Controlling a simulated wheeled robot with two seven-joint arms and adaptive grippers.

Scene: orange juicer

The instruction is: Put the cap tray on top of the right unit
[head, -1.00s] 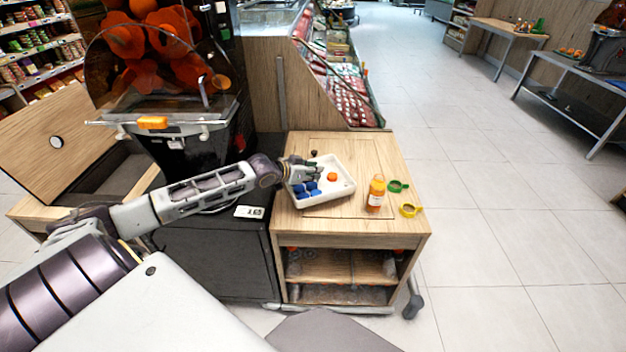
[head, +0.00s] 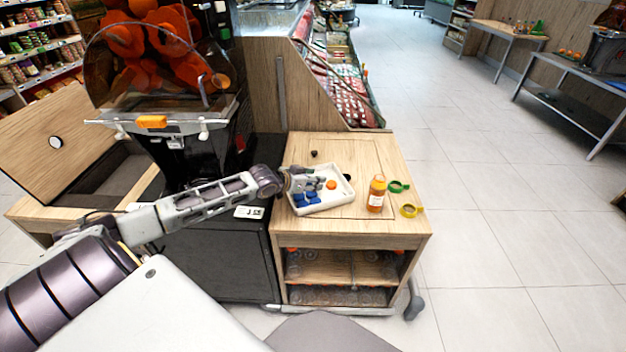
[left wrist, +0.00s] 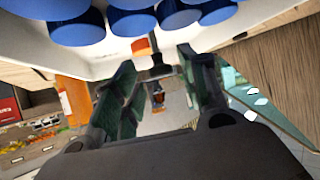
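The white cap tray (head: 344,199) is over the top of the right wooden unit (head: 385,226); I cannot tell whether it touches the top. It holds several blue caps (head: 306,199) and an orange cap (head: 331,185). My left gripper (head: 308,182) is at the tray's left side, over its edge. In the left wrist view, my left gripper's fingers (left wrist: 157,70) are apart, with a dark grey part between their tips. The blue caps (left wrist: 130,20) fill the top of that view. Whether the fingers clamp the tray is unclear. My right gripper is out of view.
An orange bottle (head: 376,195), a green ring (head: 398,187) and a yellow ring (head: 410,211) stand or lie right of the tray. A small dark knob (head: 314,154) is behind it. The juicer (head: 165,90) stands at the left. The unit's back right top is clear.

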